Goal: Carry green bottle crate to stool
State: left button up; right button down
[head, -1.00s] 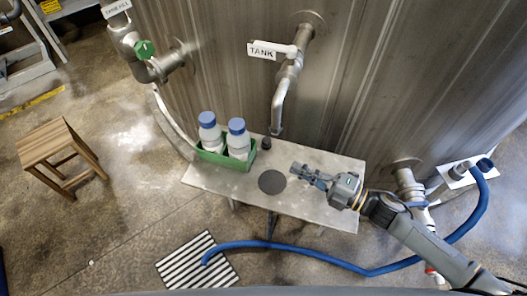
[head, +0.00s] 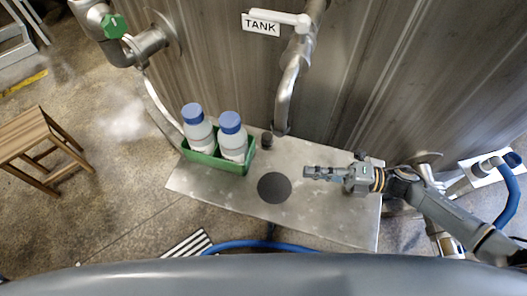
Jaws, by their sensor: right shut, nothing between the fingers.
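The green bottle crate (head: 213,161) stands on the left part of a grey metal bench. It holds two clear bottles with blue caps, a left bottle (head: 198,133) and a right bottle (head: 232,143). The wooden stool (head: 30,137) stands on the floor at the left, apart from the bench. My right gripper (head: 308,172) is shut and empty above the bench, to the right of the crate and pointing left towards it, not touching it. My left gripper is not in view.
The metal bench (head: 330,217) has a dark round disc (head: 274,187) in its middle. A pipe (head: 290,85) with a TANK sign comes down behind it. A blue hose (head: 260,245) and a striped floor grate (head: 187,245) lie in front. Floor between stool and bench is clear.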

jog(key=shift+w+f, duration=0.25)
jog(key=shift+f, duration=0.2)
jog(key=shift+w+a, duration=0.1)
jog(key=shift+a, duration=0.1)
jog(key=p, duration=0.1)
send_near(250, 155)
jog(key=s+a, duration=0.2)
jog(key=a, duration=0.1)
jog(key=shift+s+a+r, duration=0.15)
jog(key=shift+a+r, duration=0.05)
jog(key=shift+a, duration=0.1)
jog(key=shift+w+a+f+b, duration=0.15)
jog(key=shift+w+a+b, duration=0.25)
jog(key=shift+w+a, duration=0.8)
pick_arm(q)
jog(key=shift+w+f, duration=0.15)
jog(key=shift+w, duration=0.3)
pick_arm(e)
jog(key=shift+w+a, duration=0.2)
jog(key=shift+w, duration=0.25)
